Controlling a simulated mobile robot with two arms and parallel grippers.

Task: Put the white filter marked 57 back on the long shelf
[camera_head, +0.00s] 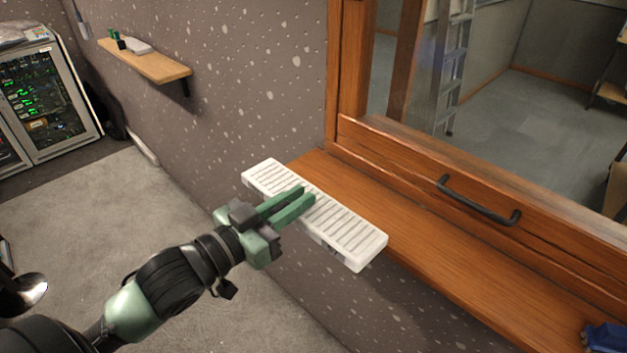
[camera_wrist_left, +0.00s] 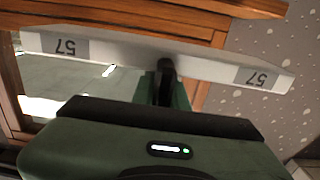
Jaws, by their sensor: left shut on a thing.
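The white filter (camera_head: 349,232) is a long, flat slatted block. In the left wrist view the filter (camera_wrist_left: 215,66) carries two labels reading 57, seen upside down. My left gripper (camera_head: 303,200) is shut on the filter near its middle. The filter's far part overlaps the wooden ledge (camera_head: 440,262) below the window in the head view; I cannot tell whether it touches it. A small wooden shelf (camera_head: 160,69) is on the wall at the upper left. I cannot tell which of the two is the long shelf. My right gripper is not in view.
The window frame with a dark handle (camera_head: 478,203) rises behind the ledge. A blue object (camera_head: 606,338) sits at the ledge's right end. The small shelf holds a pale block (camera_head: 138,46) and small green items. The ledge's middle is clear.

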